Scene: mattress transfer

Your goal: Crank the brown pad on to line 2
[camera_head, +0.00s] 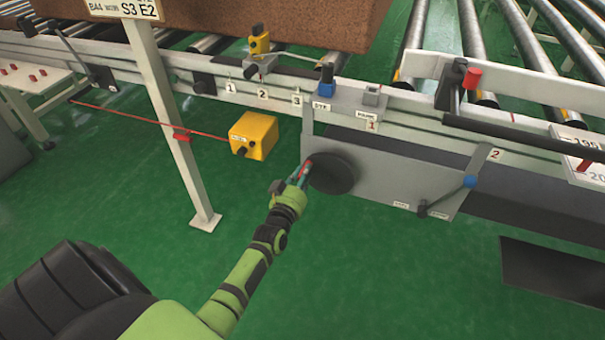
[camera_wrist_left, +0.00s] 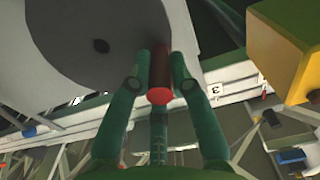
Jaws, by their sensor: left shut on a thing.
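The brown pad (camera_head: 250,22) lies on the roller conveyor at the top of the head view; its far part is cut off by the frame. The crank wheel (camera_head: 332,173) is a dark disc on the grey panel (camera_head: 385,180). My left gripper (camera_head: 301,176) is at the wheel's left edge, shut on the red-ended crank handle. In the left wrist view the handle (camera_wrist_left: 159,80) stands between the two green fingers, beside the grey disc (camera_wrist_left: 100,45). A label 2 (camera_head: 495,155) is on the panel's right end. My right gripper is not in view.
A yellow box (camera_head: 253,135) with a black knob is left of the panel, with a red cord (camera_head: 150,118) running to it. A white post (camera_head: 165,100) stands farther left. Labels 1, 2 and 3 sit along the rail. Green floor is clear in front.

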